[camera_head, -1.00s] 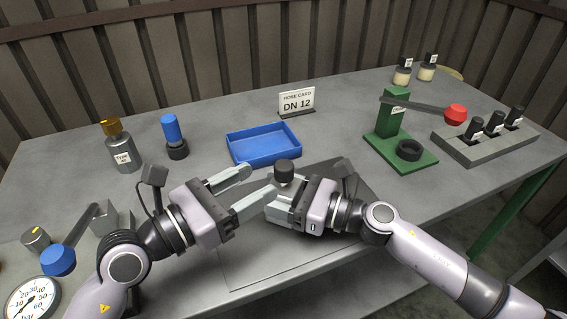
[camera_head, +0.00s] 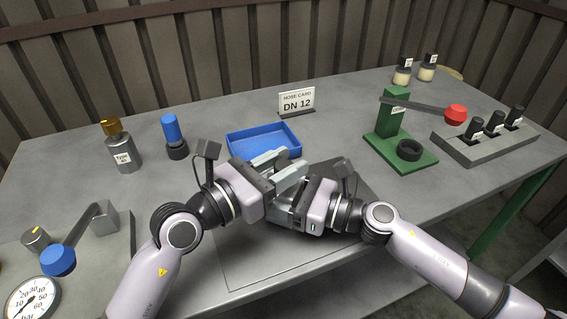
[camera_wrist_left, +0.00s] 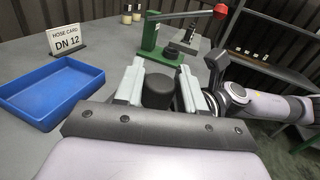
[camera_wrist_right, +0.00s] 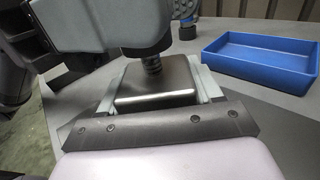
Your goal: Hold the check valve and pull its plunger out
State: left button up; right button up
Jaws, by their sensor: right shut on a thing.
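The check valve's grey metal block (camera_wrist_right: 158,85) sits between the fingers of my right gripper (camera_wrist_right: 158,76), which is shut on it. A ribbed dark stem (camera_wrist_right: 152,62) rises from its top toward my left gripper. In the left wrist view, the plunger's round black knob (camera_wrist_left: 158,94) stands between the two fingers of my left gripper (camera_wrist_left: 160,80). That gripper looks open, with a finger on each side of the knob. In the head view my left gripper (camera_head: 280,167) is over the valve and mostly hides it; my right gripper (camera_head: 284,205) is just below.
A blue tray (camera_head: 238,155) lies close behind the grippers. A hose card (camera_head: 297,101) stands behind it. A green press (camera_head: 385,133) with a red-knobbed lever is to the right. A grey bottle (camera_head: 122,155) and a blue-topped part (camera_head: 172,130) stand to the left.

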aim_at(283, 164)
pick_arm(q)
grip_shut()
jog(key=shift+r, duration=1.65)
jog(key=o, duration=0.6)
grip_release()
jog(key=shift+f, duration=0.1)
jog(key=shift+c, duration=0.2)
notch_tip(283, 164, up, 10)
pick_arm(e)
jog(key=o, duration=1.5)
jog(key=shift+d, duration=0.1)
